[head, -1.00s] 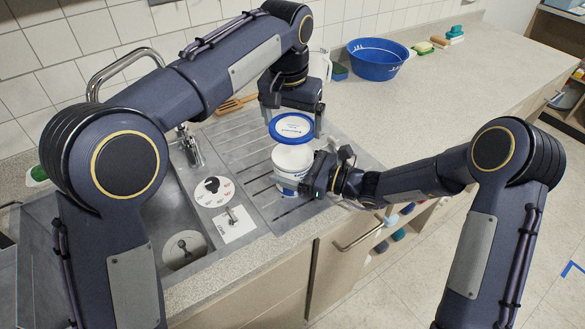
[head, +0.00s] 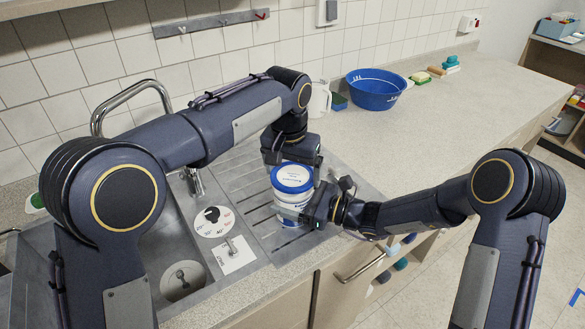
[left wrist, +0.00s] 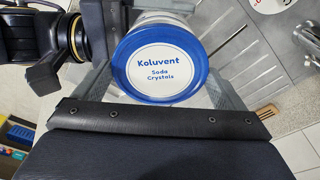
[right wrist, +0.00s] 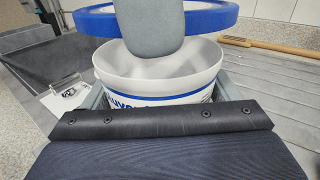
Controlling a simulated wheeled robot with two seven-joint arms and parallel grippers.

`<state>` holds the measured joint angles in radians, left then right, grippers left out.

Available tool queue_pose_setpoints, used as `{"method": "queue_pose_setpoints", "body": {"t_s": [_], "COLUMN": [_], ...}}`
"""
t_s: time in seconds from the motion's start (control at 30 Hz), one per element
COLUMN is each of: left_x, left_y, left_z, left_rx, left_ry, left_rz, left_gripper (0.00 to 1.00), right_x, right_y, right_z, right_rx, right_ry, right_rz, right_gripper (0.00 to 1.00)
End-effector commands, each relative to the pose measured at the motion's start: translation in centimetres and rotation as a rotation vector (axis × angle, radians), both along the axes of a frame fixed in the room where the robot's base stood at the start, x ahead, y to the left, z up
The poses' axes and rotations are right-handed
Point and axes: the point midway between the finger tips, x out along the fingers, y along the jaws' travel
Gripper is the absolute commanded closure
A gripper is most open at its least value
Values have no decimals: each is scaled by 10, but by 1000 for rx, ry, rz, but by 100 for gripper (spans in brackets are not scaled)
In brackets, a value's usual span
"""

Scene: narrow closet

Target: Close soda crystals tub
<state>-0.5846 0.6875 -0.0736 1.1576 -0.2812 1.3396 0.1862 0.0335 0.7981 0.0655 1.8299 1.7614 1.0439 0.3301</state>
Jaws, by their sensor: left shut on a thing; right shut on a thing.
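The soda crystals tub (head: 292,212) is white with a blue band and stands upright on the ribbed steel drainer. My right gripper (head: 306,207) is shut on its side. In the right wrist view the tub (right wrist: 160,88) shows an open rim. The round lid (head: 293,178) has a blue edge and a white label reading "Koluvent Soda Crystals", seen face-on in the left wrist view (left wrist: 160,72). My left gripper (head: 292,165) is shut on the lid from above. The lid is roughly level over the tub, with a gap between them in the right wrist view.
The steel sink (head: 165,240) lies left of the drainer, with a curved tap (head: 125,95) behind it. The counter to the right is largely clear.

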Motion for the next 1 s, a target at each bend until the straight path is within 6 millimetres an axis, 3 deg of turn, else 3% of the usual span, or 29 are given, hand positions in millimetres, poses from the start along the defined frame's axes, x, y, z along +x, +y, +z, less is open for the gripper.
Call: {"method": "queue_pose_setpoints", "body": {"t_s": [0.23, 1.0], "left_x": [0, 0], "left_y": [0, 0], "left_z": [-14, -19], "left_rx": [1, 0], "left_ry": [2, 0], "left_rz": [0, 0], "left_gripper": [33, 33], "right_x": [0, 0], "right_y": [0, 0], "right_z": [0, 0], "right_rx": [-1, -1], "right_ry": [0, -1], "right_rz": [0, 0], "right_gripper": [59, 59]}}
